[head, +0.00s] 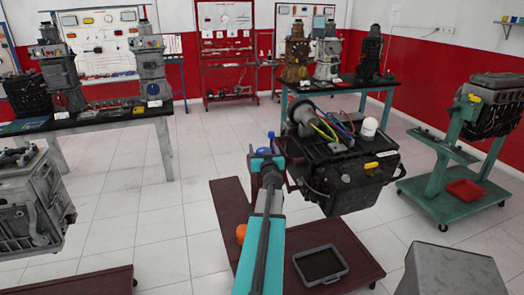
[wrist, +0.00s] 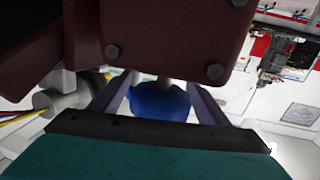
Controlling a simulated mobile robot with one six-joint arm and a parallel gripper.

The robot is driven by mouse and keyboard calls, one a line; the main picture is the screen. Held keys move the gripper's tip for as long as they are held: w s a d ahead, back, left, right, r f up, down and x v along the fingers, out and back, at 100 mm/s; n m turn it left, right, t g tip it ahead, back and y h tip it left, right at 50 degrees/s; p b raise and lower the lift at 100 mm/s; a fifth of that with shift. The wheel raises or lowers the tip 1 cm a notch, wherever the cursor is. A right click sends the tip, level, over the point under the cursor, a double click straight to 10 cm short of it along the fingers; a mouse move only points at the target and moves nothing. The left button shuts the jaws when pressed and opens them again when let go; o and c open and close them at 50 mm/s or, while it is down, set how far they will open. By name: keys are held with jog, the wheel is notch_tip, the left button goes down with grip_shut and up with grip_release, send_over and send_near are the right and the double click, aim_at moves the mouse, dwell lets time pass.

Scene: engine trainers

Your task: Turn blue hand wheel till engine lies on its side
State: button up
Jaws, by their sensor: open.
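The engine (head: 345,172) is a dark block on a dark red stand (head: 352,250). It looks roughly upright, slightly tilted, with a grey cylinder and coloured cables on top. The blue hand wheel (wrist: 160,102) shows in the wrist view between the two fingers of my gripper (wrist: 161,88), below a dark red bolted plate (wrist: 180,40). The fingers are apart, one on each side of the wheel; contact cannot be seen. In the head view my gripper (head: 265,160) is at the left side of the engine, and my arm partly hides the wheel.
A grey tray (head: 320,265) sits on the stand's base under the engine. An orange part (head: 241,233) is left of my arm. Another engine stands on a green frame (head: 440,185) at right. A bench with engines (head: 90,118) is at back left. Open tiled floor lies left.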

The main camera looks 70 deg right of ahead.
jog(key=c, duration=1)
jog(key=shift+c, duration=0.2)
jog(key=g+b, duration=0.1)
jog(key=b, duration=0.1)
jog(key=m+g+h+b, duration=0.1)
jog(key=b, duration=0.1)
jog(key=m+g+b, duration=0.1)
jog(key=b, duration=0.1)
jog(key=shift+s+d+h+b, duration=0.3)
jog(key=shift+s+b, duration=0.1)
jog(key=m+g+b, duration=0.1)
jog(key=b, duration=0.4)
jog(key=m+g+b, duration=0.1)
jog(key=g+b, duration=0.1)
jog(key=b, duration=0.3)
jog(key=shift+s+f, duration=0.15)
jog(key=shift+s, duration=0.25)
jog(key=shift+s+m+g+h+b, duration=0.1)
jog(key=shift+m+g+h+b, duration=0.4)
jog(key=shift+b, duration=1.15)
jog(key=o, duration=1)
jog(key=shift+o, duration=0.2)
